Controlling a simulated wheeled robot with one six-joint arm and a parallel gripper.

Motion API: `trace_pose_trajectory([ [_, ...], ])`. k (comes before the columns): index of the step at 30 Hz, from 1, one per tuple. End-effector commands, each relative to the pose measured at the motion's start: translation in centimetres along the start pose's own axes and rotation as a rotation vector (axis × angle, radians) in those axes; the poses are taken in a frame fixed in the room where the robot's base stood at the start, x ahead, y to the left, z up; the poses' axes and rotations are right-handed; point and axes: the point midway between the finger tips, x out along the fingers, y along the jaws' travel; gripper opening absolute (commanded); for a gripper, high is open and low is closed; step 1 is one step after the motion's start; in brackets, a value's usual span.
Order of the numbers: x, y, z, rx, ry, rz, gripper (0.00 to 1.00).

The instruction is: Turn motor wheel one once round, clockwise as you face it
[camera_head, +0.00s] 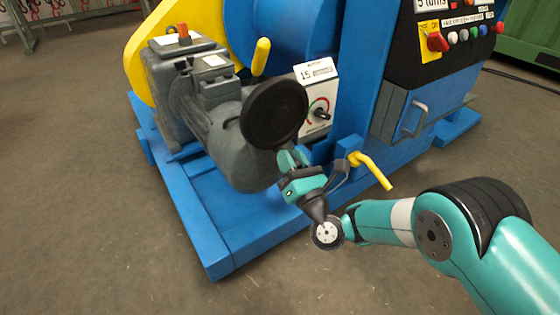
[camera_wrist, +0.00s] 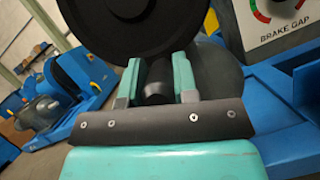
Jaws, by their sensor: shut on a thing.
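The motor wheel (camera_head: 273,114) is a black round handwheel on the end of the grey motor (camera_head: 225,140). It also fills the top of the wrist view (camera_wrist: 130,25). My gripper (camera_head: 291,158) reaches up to the wheel's lower edge. In the wrist view its two teal fingers (camera_wrist: 157,85) are shut on a dark cylindrical part of the wheel (camera_wrist: 156,88), which looks like its handle. The fingertips and the far side of the wheel are hidden.
A white panel with a brake gap dial (camera_head: 317,105) stands just right of the wheel. A yellow crank lever (camera_head: 371,168) sticks out to the right of my gripper. The blue base frame (camera_head: 235,240) runs below. Open floor lies in front.

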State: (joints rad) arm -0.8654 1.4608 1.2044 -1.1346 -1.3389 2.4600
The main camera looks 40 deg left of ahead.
Motion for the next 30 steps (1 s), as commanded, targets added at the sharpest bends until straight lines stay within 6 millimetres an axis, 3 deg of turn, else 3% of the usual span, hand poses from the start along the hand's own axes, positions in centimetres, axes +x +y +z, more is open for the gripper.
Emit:
trace_pose_trajectory([
  [30,0.2,3.5,-0.1,-0.001,-0.003,0.006,0.0],
])
